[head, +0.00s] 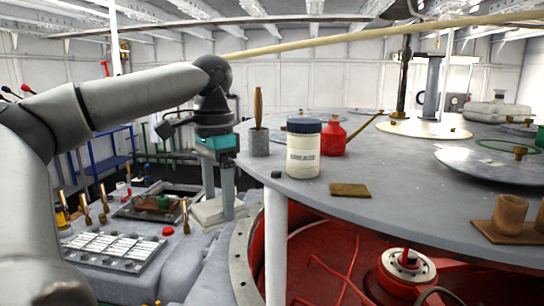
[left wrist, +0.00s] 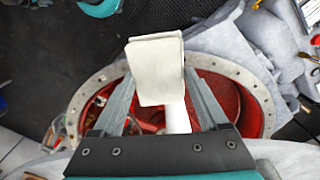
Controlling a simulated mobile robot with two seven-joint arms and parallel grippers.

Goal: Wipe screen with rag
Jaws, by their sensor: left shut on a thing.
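My left gripper (head: 218,212) points down beside the round table's left edge and is shut on a folded off-white rag (head: 205,214). In the left wrist view the rag (left wrist: 156,72) sits between the fingertips of the left gripper (left wrist: 158,85). A dark, framed rectangular panel (head: 128,212), possibly the screen, lies on the grey console left of the rag. The rag looks apart from it. I cannot tell whether the rag touches the console. My right gripper is not in view.
The console holds white keys (head: 115,252), a red button (head: 168,232) and brass levers. The round grey table (head: 390,165) carries a cream jar (head: 303,155), a red oil can (head: 333,140) and a brown block (head: 350,190). A red round well (head: 330,260) opens below it.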

